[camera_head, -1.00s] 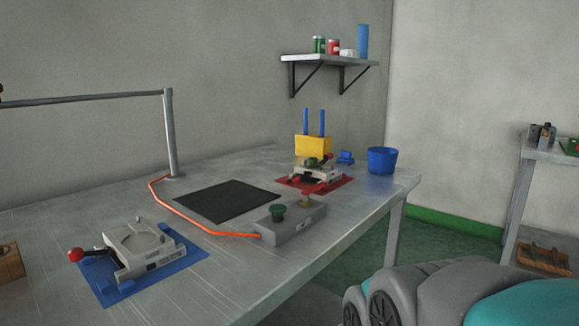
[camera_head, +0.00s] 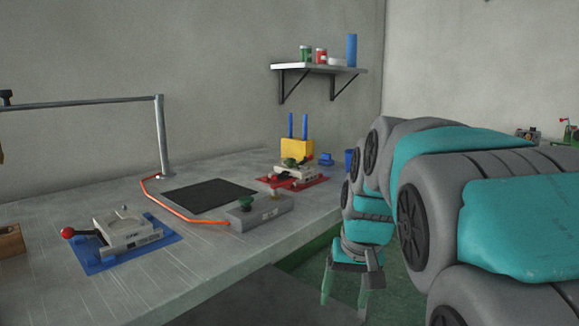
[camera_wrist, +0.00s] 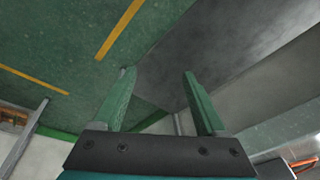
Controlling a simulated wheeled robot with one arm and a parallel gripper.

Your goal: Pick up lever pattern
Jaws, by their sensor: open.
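I cannot pick out the lever pattern with certainty. A grey mould block (camera_head: 128,230) with a red-knobbed handle sits on a blue mat (camera_head: 97,266) at the bench's near left. My gripper (camera_head: 345,292) is open and empty, pointing down beyond the bench's right edge, apart from both moulds. In the wrist view, the green fingers (camera_wrist: 158,76) are spread with nothing between them.
A grey box (camera_head: 262,213) with a green knob and orange cable (camera_head: 183,213) sits by a black pad (camera_head: 205,193). A yellow block (camera_head: 297,149) with blue posts stands behind. A blue bucket (camera_head: 349,160) is partly hidden by my arm. A metal post (camera_head: 163,135) rises at the back.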

